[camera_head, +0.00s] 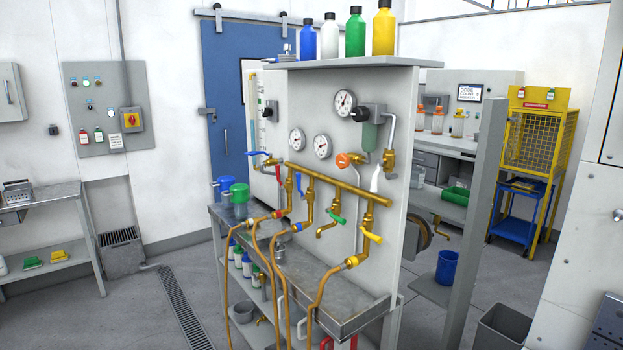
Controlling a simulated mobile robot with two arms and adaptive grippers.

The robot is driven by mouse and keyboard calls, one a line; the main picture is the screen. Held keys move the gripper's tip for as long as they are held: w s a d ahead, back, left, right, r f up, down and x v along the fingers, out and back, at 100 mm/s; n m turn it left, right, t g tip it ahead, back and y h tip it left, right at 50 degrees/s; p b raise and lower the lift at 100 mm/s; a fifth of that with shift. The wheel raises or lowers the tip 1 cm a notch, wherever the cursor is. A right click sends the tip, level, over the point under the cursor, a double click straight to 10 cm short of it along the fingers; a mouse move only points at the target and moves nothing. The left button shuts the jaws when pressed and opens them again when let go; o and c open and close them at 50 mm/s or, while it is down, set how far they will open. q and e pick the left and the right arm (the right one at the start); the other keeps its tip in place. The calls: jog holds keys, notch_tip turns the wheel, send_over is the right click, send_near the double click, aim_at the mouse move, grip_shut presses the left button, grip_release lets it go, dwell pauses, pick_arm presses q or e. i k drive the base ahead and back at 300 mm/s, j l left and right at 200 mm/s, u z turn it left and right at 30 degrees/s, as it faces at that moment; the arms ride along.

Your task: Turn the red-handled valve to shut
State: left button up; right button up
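The valve panel (330,110) stands upright at the back of a grey workbench in the middle of the view. Brass pipes run across it. A small red handle (278,174) is near the left end of the brass manifold (340,186), seen from the side and looking roughly upright. It is small, so its exact setting is hard to tell. A blue lever (257,153) is above and left of it, and another blue lever (299,184) hangs to its right. Neither of my grippers is in view.
Green (337,219) and yellow (372,237) levers are further right. Hoses (319,290) hang over the bench's front edge. Several bottles (355,32) stand on the top shelf. A grey post (478,210) rises right of the panel. Floor (185,265) is clear at the left.

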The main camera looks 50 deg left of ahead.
aim_at(278, 166)
jog(key=u, duration=1.85)
jog(key=i+j, duration=0.1)
jog(key=j, duration=0.3)
jog(key=i+j, duration=0.1)
jog(key=j, duration=0.3)
jog(key=i+j+u, duration=0.2)
jog(key=i+j, duration=0.85)
